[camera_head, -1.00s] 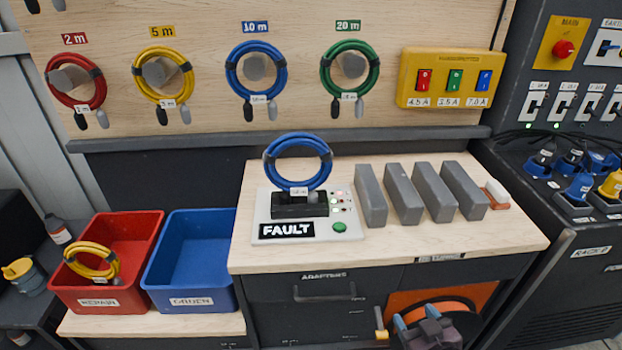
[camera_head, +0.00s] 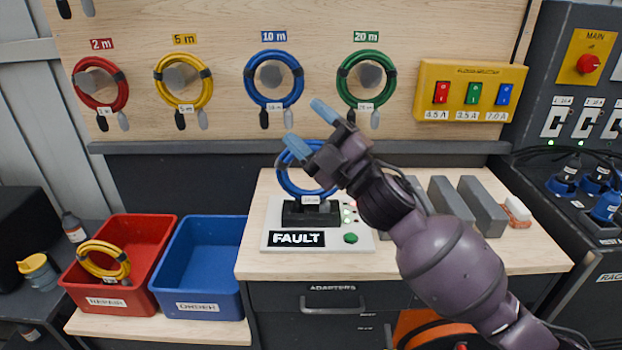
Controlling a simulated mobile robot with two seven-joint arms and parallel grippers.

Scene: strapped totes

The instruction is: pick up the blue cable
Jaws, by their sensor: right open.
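A coiled blue cable (camera_head: 283,178) stands upright on the tester (camera_head: 267,238), a pale plate with a black block, a FAULT sign and a green button. Another blue cable (camera_head: 249,92) hangs on a wall peg under the 10 m label. My right gripper (camera_head: 310,128) is open, its two blue-tipped fingers at the top of the coil on the tester. It hides the coil's upper right part. I cannot tell whether the fingers touch the coil. My left gripper is not in view.
Red (camera_head: 120,315), blue (camera_head: 200,320) bins stand left of the bench (camera_head: 400,258); the red one holds a yellow cable (camera_head: 84,262). Grey blocks (camera_head: 482,207) stand right of the tester, partly behind my arm. Red, yellow and green coils hang on the wall.

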